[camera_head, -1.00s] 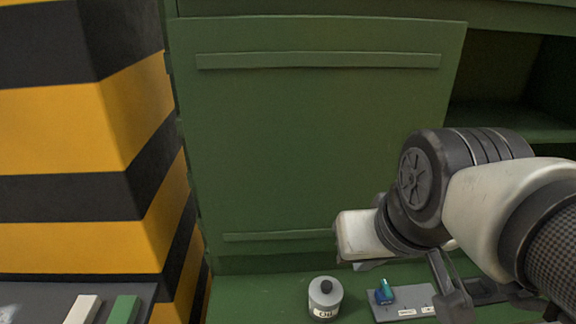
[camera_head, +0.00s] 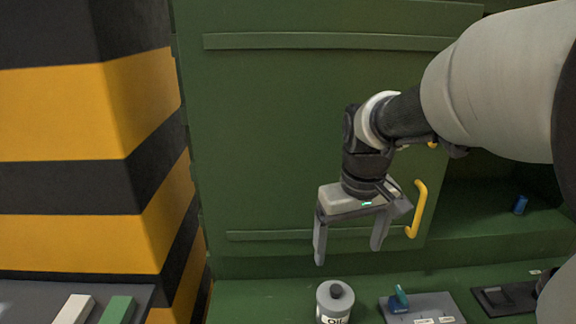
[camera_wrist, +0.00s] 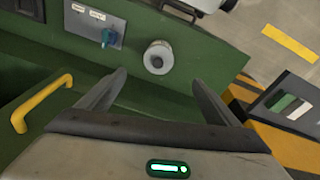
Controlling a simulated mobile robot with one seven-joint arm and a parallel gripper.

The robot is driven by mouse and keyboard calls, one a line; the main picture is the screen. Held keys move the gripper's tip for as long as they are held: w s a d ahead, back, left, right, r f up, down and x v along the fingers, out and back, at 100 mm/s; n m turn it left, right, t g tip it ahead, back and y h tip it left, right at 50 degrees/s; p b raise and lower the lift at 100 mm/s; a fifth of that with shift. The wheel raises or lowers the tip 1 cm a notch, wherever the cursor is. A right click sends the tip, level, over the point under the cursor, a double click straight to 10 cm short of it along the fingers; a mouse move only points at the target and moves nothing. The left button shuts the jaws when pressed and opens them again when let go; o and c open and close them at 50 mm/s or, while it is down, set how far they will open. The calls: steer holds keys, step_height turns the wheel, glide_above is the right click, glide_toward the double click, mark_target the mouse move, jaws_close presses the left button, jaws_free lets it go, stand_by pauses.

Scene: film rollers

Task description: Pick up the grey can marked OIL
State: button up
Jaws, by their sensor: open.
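The grey can marked OIL (camera_head: 334,301) stands upright on the green bench at the bottom of the head view, with a dark cap on top and a pale label. In the wrist view the can (camera_wrist: 158,57) shows from above, beyond the fingertips and roughly between them. My gripper (camera_head: 347,255) is open, fingers pointing down, above and behind the can in the head view. Nothing is between the fingers, and they do not touch the can.
A grey plate (camera_head: 424,309) with a blue-teal switch is right of the can. A yellow handle (camera_head: 417,209) sticks out from the green cabinet door (camera_head: 300,130). A striped pillar (camera_head: 90,150) stands left. A blue object (camera_head: 520,204) lies in the open compartment.

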steer(key=n+g+b, duration=0.1)
steer(key=g+b, duration=0.1)
glide_above(336, 287)
step_height(336, 287, down, 9)
steer(key=shift+f, duration=0.2)
step_height(336, 287, down, 12)
steer(key=shift+r+b, duration=0.2)
steer(key=shift+b, duration=0.55)
steer(key=shift+s+f+b, duration=0.15)
steer(key=shift+f+b, duration=0.2)
steer(key=shift+f, duration=2.5)
steer(key=c, duration=1)
